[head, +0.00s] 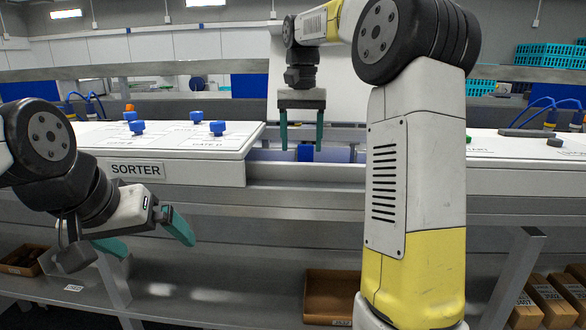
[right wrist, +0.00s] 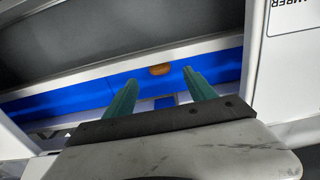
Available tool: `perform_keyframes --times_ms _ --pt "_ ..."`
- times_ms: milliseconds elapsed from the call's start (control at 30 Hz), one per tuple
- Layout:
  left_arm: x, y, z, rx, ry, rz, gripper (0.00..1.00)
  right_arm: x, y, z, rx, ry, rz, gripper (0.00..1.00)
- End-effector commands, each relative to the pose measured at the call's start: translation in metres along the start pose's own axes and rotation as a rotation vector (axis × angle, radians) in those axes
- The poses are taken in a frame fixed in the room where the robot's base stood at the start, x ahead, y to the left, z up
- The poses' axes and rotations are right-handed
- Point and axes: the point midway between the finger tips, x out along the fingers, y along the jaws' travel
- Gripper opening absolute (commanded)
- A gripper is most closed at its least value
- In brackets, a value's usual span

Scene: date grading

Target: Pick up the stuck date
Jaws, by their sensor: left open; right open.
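The date (right wrist: 160,70) is small and orange-brown. In the right wrist view it sits at the upper edge of a blue strip (right wrist: 70,99), against a pale metal rail (right wrist: 100,73). My right gripper (right wrist: 156,84) is open, and the date appears between and just beyond its two green fingertips, apart from them. In the head view my right gripper (head: 302,146) points down over the gap in the sorter (head: 205,170); the date cannot be made out there. My left gripper (head: 150,238) is open and empty in front of the sorter's left side.
Blue knobs (head: 137,127) stand on the sorter's left top panel. White panels (head: 490,148) flank the gap on the right. A cardboard box (head: 330,297) and several cartons (head: 555,300) lie on the lower shelf. My right arm hides part of the right side.

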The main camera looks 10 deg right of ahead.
Motion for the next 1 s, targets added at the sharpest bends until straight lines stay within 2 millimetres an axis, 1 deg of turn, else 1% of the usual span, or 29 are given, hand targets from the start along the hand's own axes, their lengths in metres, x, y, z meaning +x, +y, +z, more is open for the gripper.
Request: perform_keyframes --times_ms 167,300,400,500,700,767,800,867,900,933,1000 --pt "0.0 0.0 0.0 0.0 0.0 0.0 1.0 0.022 0.002 0.001 0.0 -0.002 0.0 0.65" --pt "0.0 0.0 0.0 0.0 0.0 0.0 1.0 0.044 0.002 0.001 -0.001 -0.002 0.0 0.65" --pt "0.0 0.0 0.0 0.0 0.0 0.0 1.0 0.055 0.002 0.0 -0.001 -0.001 -0.001 0.65" --pt "0.0 0.0 0.0 0.0 0.0 0.0 1.0 0.06 0.002 0.0 -0.001 0.002 -0.002 0.65" --pt "0.0 0.0 0.0 0.0 0.0 0.0 1.0 0.06 0.001 0.0 -0.001 0.002 -0.002 0.65" --pt "0.0 0.0 0.0 0.0 0.0 0.0 1.0 0.06 0.001 0.0 -0.001 0.002 -0.002 0.53" --pt "0.0 0.0 0.0 0.0 0.0 0.0 1.0 0.06 0.001 0.0 -0.001 0.002 -0.002 0.45" --pt "0.0 0.0 0.0 0.0 0.0 0.0 1.0 0.06 0.001 0.0 -0.001 0.002 -0.002 0.33" --pt "0.0 0.0 0.0 0.0 0.0 0.0 1.0 0.06 0.001 0.0 -0.001 0.002 -0.002 0.25" --pt "0.0 0.0 0.0 0.0 0.0 0.0 1.0 0.06 0.001 0.0 -0.001 0.002 -0.002 0.19" --pt "0.0 0.0 0.0 0.0 0.0 0.0 1.0 0.06 0.001 0.0 -0.001 0.002 -0.002 0.19"
